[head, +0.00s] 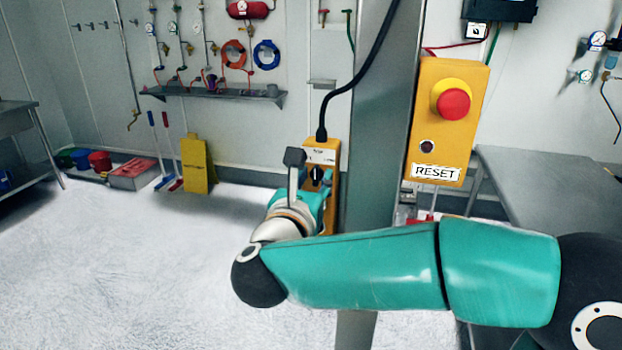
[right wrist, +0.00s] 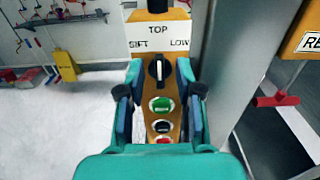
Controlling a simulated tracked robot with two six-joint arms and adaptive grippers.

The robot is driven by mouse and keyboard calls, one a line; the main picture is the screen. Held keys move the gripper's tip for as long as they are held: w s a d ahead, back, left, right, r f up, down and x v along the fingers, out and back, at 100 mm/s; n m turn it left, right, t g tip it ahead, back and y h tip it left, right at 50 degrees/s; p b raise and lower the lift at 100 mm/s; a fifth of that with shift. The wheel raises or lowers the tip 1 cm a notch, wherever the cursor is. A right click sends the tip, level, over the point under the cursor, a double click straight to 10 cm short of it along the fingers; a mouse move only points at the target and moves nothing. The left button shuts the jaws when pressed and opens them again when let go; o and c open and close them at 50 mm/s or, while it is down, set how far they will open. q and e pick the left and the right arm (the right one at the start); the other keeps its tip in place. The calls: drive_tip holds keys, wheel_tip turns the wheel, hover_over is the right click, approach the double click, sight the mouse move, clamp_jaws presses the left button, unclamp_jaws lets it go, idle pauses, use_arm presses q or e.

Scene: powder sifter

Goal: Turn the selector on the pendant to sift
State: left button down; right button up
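The yellow pendant (head: 331,217) hangs on a black cable beside a grey column. In the right wrist view its face (right wrist: 176,118) bears the labels SIFT at left, TOP in the middle and LOW at right. Below them sits the black selector (right wrist: 158,71), whose white pointer stands about upright, toward TOP. My right gripper (right wrist: 159,76) is open, one finger on each side of the selector with gaps showing. Whether a finger touches the pendant's edges I cannot tell. In the head view my right arm partly hides the pendant. My left gripper is out of view.
Below the selector are a green button (right wrist: 161,104), a black button (right wrist: 161,127) and a red one (right wrist: 163,140). The grey column (head: 385,130) stands close right of the pendant, carrying a yellow RESET box (head: 424,120) with a red stop button.

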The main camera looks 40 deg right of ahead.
clamp_jaws()
drive_tip(key=shift+a, duration=0.15)
drive_tip(key=shift+f+n+b, duration=0.15)
drive_tip(key=shift+n+b, duration=0.55)
drive_tip(key=shift+b, duration=0.15)
drive_tip(key=shift+n+b, duration=0.75)
drive_tip(key=shift+n, duration=0.45)
drive_tip(key=shift+w+n+b, duration=0.1)
drive_tip(key=shift+n+b, duration=0.35)
drive_tip(key=shift+n, duration=2.05)
